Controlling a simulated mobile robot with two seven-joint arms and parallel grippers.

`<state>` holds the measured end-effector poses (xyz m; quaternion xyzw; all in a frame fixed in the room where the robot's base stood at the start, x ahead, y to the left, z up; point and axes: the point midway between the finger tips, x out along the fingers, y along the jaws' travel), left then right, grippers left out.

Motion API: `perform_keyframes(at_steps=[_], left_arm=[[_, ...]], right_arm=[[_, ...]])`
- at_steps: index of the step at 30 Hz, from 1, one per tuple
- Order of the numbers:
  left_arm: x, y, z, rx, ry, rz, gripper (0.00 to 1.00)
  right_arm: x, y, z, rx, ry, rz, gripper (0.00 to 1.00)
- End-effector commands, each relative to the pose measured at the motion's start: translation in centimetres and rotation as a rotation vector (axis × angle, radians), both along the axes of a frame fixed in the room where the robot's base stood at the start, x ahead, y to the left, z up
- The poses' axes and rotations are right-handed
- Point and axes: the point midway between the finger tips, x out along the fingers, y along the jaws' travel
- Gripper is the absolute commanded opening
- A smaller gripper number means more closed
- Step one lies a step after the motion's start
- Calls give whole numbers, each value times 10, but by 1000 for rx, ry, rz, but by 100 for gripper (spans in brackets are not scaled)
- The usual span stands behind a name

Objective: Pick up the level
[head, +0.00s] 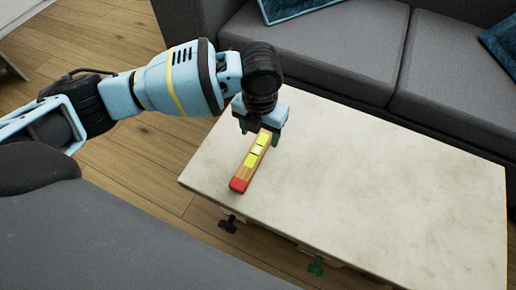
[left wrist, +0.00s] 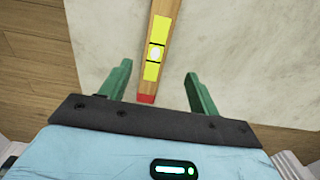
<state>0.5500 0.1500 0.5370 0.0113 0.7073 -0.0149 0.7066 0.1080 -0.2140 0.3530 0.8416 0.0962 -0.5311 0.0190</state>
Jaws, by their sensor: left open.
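The level (head: 249,166) is a wooden bar with yellow parts and a red end, lying near the left end of the pale stone-topped table (head: 370,190). My left gripper (head: 262,140) is over the far part of the level in the head view and hides that end. In the left wrist view the level (left wrist: 156,50) runs up from between the two green fingers of my left gripper (left wrist: 158,85), its red end low between them. The fingers stand wide apart with a gap on each side of the level. My right gripper is not in view.
A grey sofa (head: 330,50) with blue cushions stands behind the table. Another grey upholstered surface (head: 120,235) is at the lower left. Dark and green clamp-like knobs (head: 316,266) show at the table's near edge. The tabletop right of the level is clear.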

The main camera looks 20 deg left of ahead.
Motion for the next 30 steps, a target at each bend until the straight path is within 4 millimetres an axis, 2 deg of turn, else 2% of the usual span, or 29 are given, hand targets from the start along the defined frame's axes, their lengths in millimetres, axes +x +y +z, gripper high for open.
perform_keyframes(at_steps=[8, 12, 17, 25, 30], left_arm=[[-1, 0, -26, -1, 2, 2, 62], [0, 0, -27, -2, -1, 2, 62], [-1, 2, -35, -1, 0, 3, 62], [-1, 8, -73, -2, 2, 3, 62], [-1, 8, -79, -1, -1, 3, 62]], right_arm=[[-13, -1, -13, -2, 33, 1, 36], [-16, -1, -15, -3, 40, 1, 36], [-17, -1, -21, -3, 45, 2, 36], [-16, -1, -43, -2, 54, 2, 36], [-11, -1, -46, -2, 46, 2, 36]])
